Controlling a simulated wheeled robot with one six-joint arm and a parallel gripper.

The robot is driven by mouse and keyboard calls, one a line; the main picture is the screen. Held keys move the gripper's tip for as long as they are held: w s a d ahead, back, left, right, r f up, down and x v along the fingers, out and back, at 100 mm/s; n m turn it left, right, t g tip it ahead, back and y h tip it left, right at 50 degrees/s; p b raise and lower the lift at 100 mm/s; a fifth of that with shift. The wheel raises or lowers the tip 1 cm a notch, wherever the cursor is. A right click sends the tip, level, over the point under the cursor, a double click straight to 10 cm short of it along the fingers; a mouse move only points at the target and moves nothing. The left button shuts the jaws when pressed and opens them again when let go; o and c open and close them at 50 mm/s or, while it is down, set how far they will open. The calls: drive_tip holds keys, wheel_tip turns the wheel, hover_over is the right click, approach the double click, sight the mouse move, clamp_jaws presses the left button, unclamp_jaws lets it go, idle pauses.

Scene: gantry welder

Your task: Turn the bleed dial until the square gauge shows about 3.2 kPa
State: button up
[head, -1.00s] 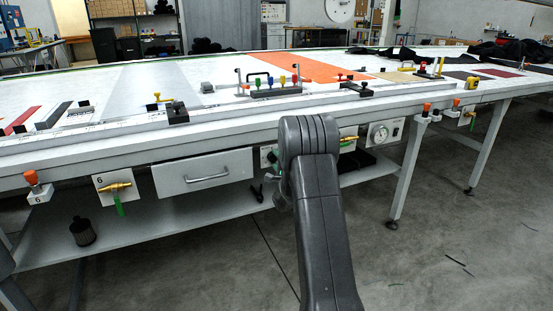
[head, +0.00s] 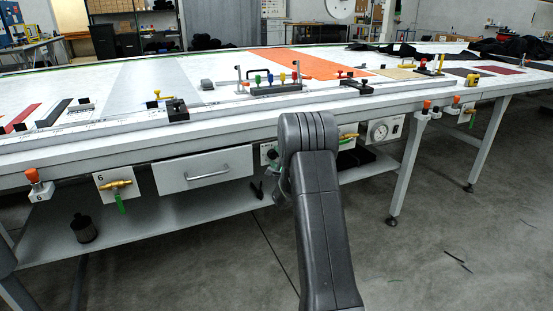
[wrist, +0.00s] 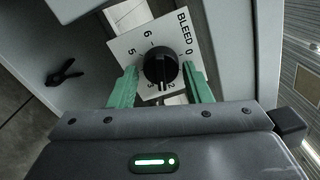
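The bleed dial (wrist: 160,68) is a black round knob on a white plate marked BLEED with numbers around it, in the wrist view. Its white mark points down, near 2 to 3. My gripper (wrist: 159,72) has its green fingers on either side of the knob, apparently with narrow gaps, so it looks open around it. In the head view my arm hides most of the gripper and the dial. The square gauge (head: 380,131) hangs under the table edge right of my arm; its needle is too small to read.
The long white table (head: 120,149) carries a rack of coloured knobs (head: 275,84) and several clamps. A drawer (head: 203,170) and a brass valve with a green handle (head: 117,186) are left of my arm. A black spring clamp (wrist: 63,74) is near the dial.

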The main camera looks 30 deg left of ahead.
drive_tip(key=shift+o, duration=0.8)
drive_tip(key=shift+s+d+r, duration=0.1)
drive_tip(key=shift+s+d, duration=0.05)
drive_tip(key=p+v, duration=0.1)
drive_tip(key=v, duration=1.2)
drive_tip(key=shift+s+d, duration=0.15)
drive_tip(key=b+x, duration=0.1)
drive_tip(key=x, duration=1.2)
drive_tip(key=shift+w+a, duration=0.3)
